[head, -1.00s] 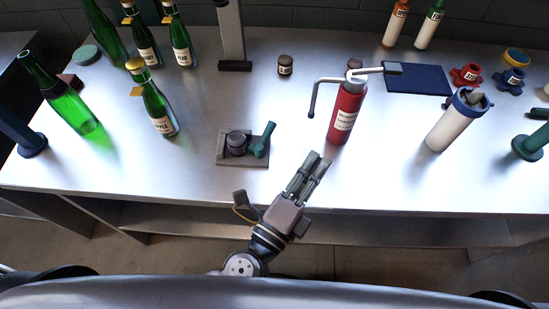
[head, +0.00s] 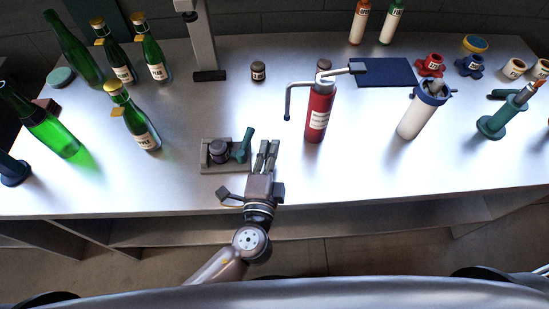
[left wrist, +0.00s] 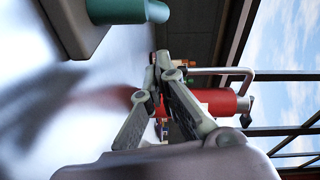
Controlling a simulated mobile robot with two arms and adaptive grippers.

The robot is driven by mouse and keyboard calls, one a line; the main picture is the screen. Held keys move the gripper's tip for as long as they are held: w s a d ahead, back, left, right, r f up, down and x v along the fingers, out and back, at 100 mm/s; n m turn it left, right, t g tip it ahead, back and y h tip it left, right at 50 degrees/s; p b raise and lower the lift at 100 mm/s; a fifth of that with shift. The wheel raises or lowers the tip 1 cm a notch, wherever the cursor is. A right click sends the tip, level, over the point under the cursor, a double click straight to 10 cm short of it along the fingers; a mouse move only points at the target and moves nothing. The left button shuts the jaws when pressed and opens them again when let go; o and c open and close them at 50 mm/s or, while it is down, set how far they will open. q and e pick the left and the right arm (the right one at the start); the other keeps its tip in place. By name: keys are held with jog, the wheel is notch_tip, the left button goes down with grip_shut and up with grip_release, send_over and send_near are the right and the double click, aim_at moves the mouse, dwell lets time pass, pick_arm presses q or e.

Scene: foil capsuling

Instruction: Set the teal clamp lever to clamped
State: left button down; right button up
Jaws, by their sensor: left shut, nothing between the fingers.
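The teal clamp lever (head: 245,143) rises at a tilt from the right side of a grey clamp base (head: 223,169) near the table's front. A dark round jar-like piece (head: 219,151) sits in the base, left of the lever. My left gripper (head: 267,145) is shut and empty just right of the lever, with its fingers pointing to the back of the table; I cannot tell whether it touches the lever. In the left wrist view the teal lever (left wrist: 125,10) shows at the top, beside the shut fingers (left wrist: 160,60). My right gripper is not in view.
A red bottle with a bent spout (head: 318,112) stands right of my left gripper. Several green bottles (head: 135,120) stand at the left. A white canister (head: 420,112) and a teal stand (head: 497,122) are at the right. The table between bottle and canister is clear.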

aim_at(243, 142)
pick_arm(q)
jog(key=shift+w+a+f, duration=0.1)
jog(key=shift+w+a, duration=0.1)
jog(key=shift+a, duration=0.35)
jog(key=shift+w+a, duration=0.15)
jog(key=shift+a, duration=0.35)
jog(key=shift+w+a+f+n+y+b, duration=0.2)
jog(key=shift+f+n+y+b, duration=0.1)
jog(key=shift+y+b, duration=0.2)
jog(key=shift+w+a, duration=0.15)
jog(key=shift+r, duration=0.2)
